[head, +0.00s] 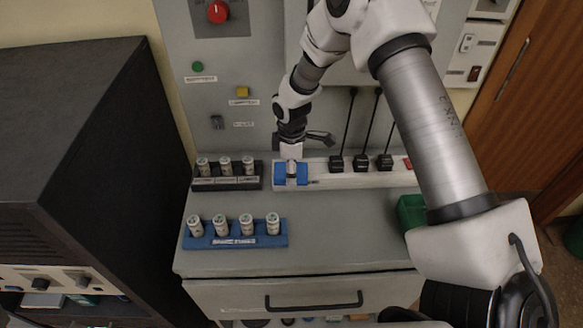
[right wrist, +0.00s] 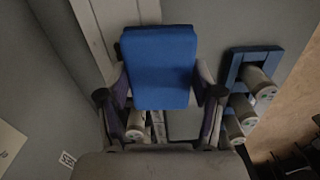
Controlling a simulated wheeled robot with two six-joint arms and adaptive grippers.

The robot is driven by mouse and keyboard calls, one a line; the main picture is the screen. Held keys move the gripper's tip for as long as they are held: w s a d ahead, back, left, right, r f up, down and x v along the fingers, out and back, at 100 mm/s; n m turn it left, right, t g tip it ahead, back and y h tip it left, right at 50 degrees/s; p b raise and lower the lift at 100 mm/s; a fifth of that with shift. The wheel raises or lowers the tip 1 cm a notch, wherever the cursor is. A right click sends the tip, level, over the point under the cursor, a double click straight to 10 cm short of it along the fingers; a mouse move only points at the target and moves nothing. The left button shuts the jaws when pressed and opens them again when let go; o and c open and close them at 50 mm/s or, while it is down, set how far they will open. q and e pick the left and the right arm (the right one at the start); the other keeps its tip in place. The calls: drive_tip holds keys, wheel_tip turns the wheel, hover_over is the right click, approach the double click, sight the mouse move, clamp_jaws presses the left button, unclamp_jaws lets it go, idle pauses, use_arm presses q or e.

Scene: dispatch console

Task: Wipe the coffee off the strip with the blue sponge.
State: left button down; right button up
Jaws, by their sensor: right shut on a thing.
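The blue sponge (head: 281,174) is at the left end of the white power strip (head: 330,180), over its top. My right gripper (head: 291,170) is shut on the sponge from above. In the right wrist view the sponge (right wrist: 160,65) sits between the two fingers, with part of the strip (right wrist: 92,28) behind it. I cannot tell whether the sponge presses on the strip. No coffee can be made out clearly; any under the sponge is hidden. My left gripper is not in view.
Black plugs (head: 361,163) with upright cords stand on the strip's middle, with a red switch (head: 408,163) at its right end. A dark rack (head: 226,184) of vials stands just left. A blue rack (head: 235,241) stands in front. A green container (head: 410,212) is at right.

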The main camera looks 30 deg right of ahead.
drive_tip(key=shift+f, duration=0.3)
